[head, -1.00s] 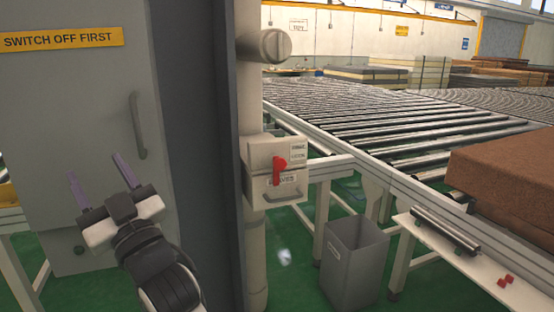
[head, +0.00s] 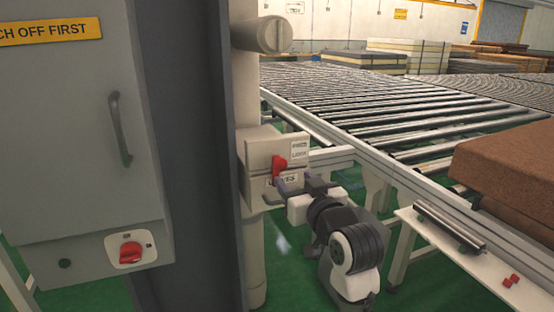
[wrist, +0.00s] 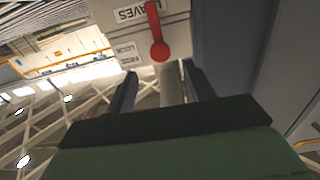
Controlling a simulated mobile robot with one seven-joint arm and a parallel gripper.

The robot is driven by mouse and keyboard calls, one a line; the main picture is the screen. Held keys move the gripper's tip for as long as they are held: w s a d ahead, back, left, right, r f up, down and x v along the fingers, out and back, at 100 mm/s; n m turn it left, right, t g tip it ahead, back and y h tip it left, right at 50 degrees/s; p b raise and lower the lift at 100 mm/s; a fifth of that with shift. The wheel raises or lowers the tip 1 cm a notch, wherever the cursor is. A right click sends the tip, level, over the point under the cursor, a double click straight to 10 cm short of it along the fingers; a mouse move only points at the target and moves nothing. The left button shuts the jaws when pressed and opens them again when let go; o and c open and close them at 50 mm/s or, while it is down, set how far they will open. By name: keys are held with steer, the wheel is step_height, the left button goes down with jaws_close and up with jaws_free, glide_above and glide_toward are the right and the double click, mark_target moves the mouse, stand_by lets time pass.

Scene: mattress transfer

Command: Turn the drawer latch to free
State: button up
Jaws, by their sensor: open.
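The drawer latch (head: 279,168) is a red lever on the front of a small pale drawer box (head: 253,153) fixed to a post. The lever hangs roughly downward in the head view, beside a plate reading "LOCK" and above a label ending in "AVES". My gripper (head: 279,190) is open at the drawer front, just below the lever's lower end, and partly hides the label and drawer pull. In the wrist view the latch's round red end (wrist: 160,51) lies just beyond the gap between my fingertips (wrist: 159,75). I cannot tell whether they touch.
A grey cabinet (head: 60,160) with a handle and a red rotary switch (head: 130,252) stands at left, beside a dark upright (head: 190,150). Roller conveyors (head: 400,100) run behind. A brown mattress block (head: 510,165) and a narrow white shelf (head: 450,250) are at right.

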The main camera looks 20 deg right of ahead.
mark_target(281, 166)
steer(key=w+p, duration=0.2)
steer(key=w, duration=0.9)
steer(key=shift+w+a, duration=0.1)
steer(key=shift+a, duration=0.1)
jaws_close()
